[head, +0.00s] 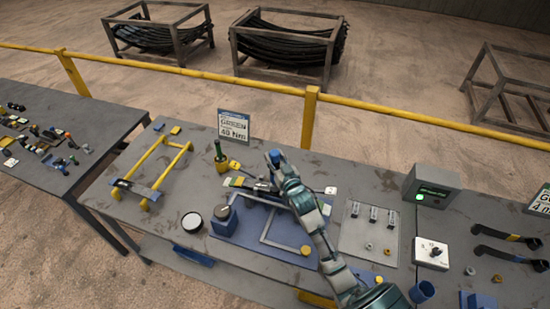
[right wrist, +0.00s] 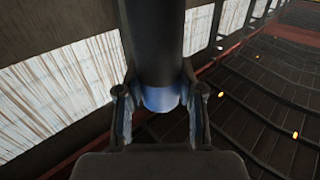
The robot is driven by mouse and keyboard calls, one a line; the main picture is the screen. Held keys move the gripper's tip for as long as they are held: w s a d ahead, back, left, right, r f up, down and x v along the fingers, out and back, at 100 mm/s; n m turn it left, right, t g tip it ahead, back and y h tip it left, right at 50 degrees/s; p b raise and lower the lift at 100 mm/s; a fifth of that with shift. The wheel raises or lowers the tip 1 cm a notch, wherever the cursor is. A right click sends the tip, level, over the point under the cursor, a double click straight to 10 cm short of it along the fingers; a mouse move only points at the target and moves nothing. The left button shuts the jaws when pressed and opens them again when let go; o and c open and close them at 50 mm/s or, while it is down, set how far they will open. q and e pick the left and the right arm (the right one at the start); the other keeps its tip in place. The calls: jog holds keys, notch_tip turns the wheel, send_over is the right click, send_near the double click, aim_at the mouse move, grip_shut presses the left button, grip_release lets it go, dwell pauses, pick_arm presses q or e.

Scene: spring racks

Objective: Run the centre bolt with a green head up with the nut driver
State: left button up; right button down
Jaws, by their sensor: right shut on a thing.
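My right gripper (head: 275,172) is above the back of the blue fixture plate (head: 255,240), its arm coming in from the lower right. In the right wrist view the gripper (right wrist: 160,112) is shut on a dark cylinder with a blue band (right wrist: 160,98), apparently the nut driver. A blue end (head: 275,157) shows at the hand in the head view. A yellow-green strip (head: 236,182) lies just left of the hand. I cannot make out the green-headed centre bolt; the hand may hide it. My left gripper is not in view.
A green-handled tool (head: 219,151) stands in a yellow holder at the back. A sign (head: 233,126) reads green, 40 Nm. A yellow frame (head: 155,172) stands left, a grey plate with clips (head: 368,232) right. A grey box with a green display (head: 431,186) is farther right.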

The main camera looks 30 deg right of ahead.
jog(key=shift+r, duration=3.3)
